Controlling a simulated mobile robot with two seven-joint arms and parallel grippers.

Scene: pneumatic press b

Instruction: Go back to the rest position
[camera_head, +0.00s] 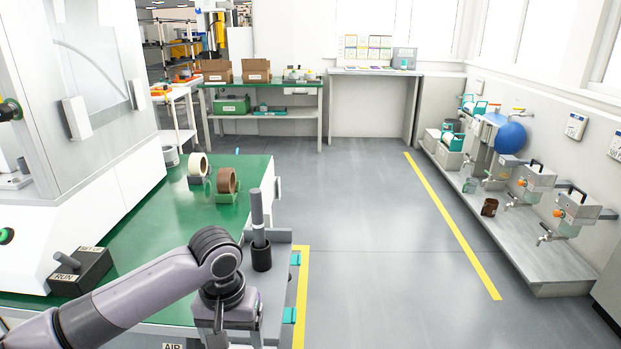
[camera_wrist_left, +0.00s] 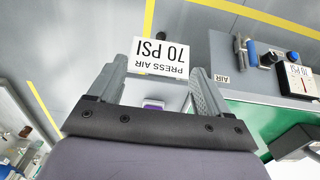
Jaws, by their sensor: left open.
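My left arm comes in from the lower left of the head view and bends down over the table's front right corner. My left gripper shows in the left wrist view (camera_wrist_left: 159,66), its two grey fingers apart. A white sign reading PRESS AIR 70 PSI (camera_wrist_left: 160,57) appears upside down between and beyond the fingertips; I cannot tell whether they touch it. No object is seen clamped in the jaws. In the head view the fingers cannot be made out. My right gripper is in neither view.
The green-topped table (camera_head: 140,225) bears two tape rolls (camera_head: 198,165) and a RUN switch box (camera_head: 82,270). A dark cup with a grey rod (camera_head: 261,255) stands beside my arm. The white press (camera_head: 95,100) rises at left. Open floor (camera_head: 370,250) lies to the right.

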